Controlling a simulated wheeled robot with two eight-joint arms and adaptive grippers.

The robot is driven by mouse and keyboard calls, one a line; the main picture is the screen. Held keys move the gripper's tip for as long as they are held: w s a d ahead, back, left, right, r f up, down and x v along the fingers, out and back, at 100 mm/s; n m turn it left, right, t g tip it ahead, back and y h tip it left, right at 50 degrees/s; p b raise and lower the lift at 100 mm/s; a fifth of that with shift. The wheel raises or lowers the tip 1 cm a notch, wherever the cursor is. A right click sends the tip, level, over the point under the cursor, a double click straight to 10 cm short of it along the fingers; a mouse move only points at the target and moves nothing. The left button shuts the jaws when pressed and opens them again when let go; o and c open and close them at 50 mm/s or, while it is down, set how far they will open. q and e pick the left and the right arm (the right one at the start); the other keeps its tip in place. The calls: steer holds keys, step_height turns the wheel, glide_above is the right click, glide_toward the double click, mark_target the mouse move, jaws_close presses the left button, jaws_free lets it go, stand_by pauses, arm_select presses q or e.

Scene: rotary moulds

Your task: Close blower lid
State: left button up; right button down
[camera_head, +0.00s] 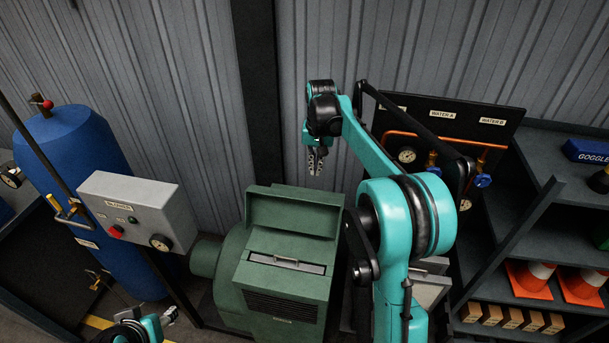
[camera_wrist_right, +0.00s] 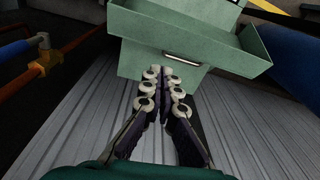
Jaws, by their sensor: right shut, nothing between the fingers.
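The green blower (camera_head: 270,300) stands at the lower centre of the head view. Its lid (camera_head: 295,213) is raised at the back, leaving the slot with a pale filter-like insert (camera_head: 287,263) uncovered. My right gripper (camera_head: 316,170) is shut and empty, pointing down above and behind the lid, apart from it in the head view. In the right wrist view the shut fingers (camera_wrist_right: 165,78) point toward the green lid (camera_wrist_right: 180,38); I cannot tell whether they touch it. My left gripper (camera_head: 170,314) shows small at the lower left, away from the blower; its jaws are unclear.
A grey blower control box (camera_head: 140,215) and a blue tank (camera_head: 75,160) stand left. A water panel with copper pipes (camera_head: 445,140) is behind my right arm. A shelf (camera_head: 540,200) with cones and boxes is at right. The corrugated wall (camera_head: 200,90) is close behind the blower.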

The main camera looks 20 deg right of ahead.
steer(key=w+d+f+m+g+p, duration=0.1)
steer(key=w+d+f+p, duration=0.1)
steer(key=w, duration=0.3)
arm_select(q)
steer(key=r, duration=0.2)
steer(key=a+r, duration=0.1)
steer(key=shift+w+r, duration=0.1)
steer(key=shift+w, duration=0.2)
arm_select(e)
step_height(320, 180, down, 9)
steer(key=s+a, duration=0.1)
steer(key=s, duration=0.1)
steer(key=shift+s+a+g, duration=0.3)
steer(key=shift+s+a, duration=0.1)
steer(key=shift+s+a+r, duration=0.1)
steer(key=shift+s+r, duration=0.05)
